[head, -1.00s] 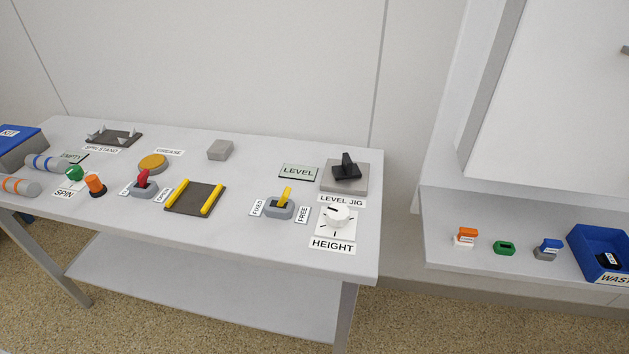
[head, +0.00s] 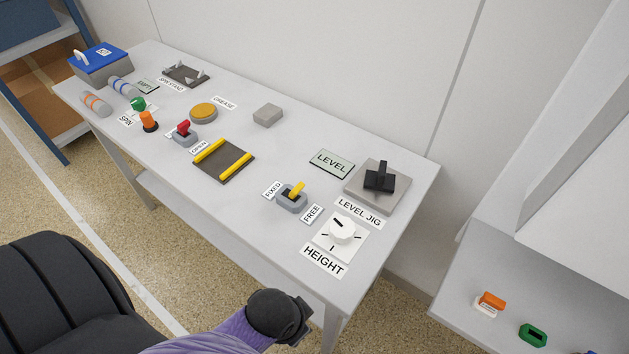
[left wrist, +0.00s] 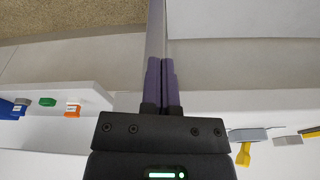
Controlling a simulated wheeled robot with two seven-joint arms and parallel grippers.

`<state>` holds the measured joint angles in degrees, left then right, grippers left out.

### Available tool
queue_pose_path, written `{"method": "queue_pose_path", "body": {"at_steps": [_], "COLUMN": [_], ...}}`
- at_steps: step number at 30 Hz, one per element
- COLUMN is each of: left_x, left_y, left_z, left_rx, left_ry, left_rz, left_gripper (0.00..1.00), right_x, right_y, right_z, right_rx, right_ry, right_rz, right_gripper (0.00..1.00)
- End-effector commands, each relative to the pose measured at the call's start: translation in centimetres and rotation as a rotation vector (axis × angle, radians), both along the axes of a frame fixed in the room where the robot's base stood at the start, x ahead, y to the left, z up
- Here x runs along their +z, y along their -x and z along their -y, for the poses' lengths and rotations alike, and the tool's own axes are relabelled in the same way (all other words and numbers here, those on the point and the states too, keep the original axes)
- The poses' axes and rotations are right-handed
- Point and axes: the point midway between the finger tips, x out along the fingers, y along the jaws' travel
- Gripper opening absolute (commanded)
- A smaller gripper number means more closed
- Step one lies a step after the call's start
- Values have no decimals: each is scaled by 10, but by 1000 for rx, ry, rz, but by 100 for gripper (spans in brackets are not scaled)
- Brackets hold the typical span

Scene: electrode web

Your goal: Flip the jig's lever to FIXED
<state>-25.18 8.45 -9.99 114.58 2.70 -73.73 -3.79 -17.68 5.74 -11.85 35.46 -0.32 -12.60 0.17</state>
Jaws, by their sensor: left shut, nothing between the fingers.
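The jig's lever (head: 297,190) is a yellow handle on a grey base on the table. It leans right, toward the FREE label (head: 312,213) and away from the FIXED label (head: 272,190). A yellow handle (left wrist: 243,154), likely this lever, shows at the lower right of the left wrist view. The level jig (head: 402,192) is a grey plate with a black block, right of the lever. My left gripper (left wrist: 160,62) is shut and empty, apart from the lever. In the head view my left arm reaches in at the bottom; its fingers cannot be made out. My right gripper is not in view.
The white HEIGHT knob (head: 342,229) stands right of the lever, near the table's front edge. A shelf at right holds an orange-and-white piece (head: 489,303) and a green piece (head: 533,334).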

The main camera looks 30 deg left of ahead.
Motion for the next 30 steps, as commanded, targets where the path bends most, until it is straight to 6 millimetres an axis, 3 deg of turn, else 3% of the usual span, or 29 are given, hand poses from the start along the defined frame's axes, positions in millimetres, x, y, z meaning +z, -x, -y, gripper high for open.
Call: {"method": "queue_pose_path", "body": {"at_steps": [1, 3, 7, 10, 14, 18, 23, 30], "left_x": [28, 59, 82, 91, 107, 136, 162, 167], "left_y": [-14, -34, -70, -98, -142, -183, -205, -208], "left_z": [5, 16, 29, 27, 5, -34, -62, -67], "left_rx": [-54, -207, -541, -782, -1062, -1254, -1338, -1355], "left_ry": [8, 15, -14, -64, -154, -224, -245, -246], "left_rz": [27, 49, 46, 19, -50, -136, -183, -189], "left_gripper": [0, 0, 0, 0, 0, 0, 0, 0], "right_x": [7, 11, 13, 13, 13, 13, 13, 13], "right_y": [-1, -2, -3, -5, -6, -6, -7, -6], "right_z": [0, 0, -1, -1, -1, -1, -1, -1], "right_rx": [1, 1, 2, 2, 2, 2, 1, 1], "right_ry": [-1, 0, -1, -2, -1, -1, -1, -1], "right_rz": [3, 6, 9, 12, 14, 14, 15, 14], "right_gripper": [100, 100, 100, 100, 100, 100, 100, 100]}}
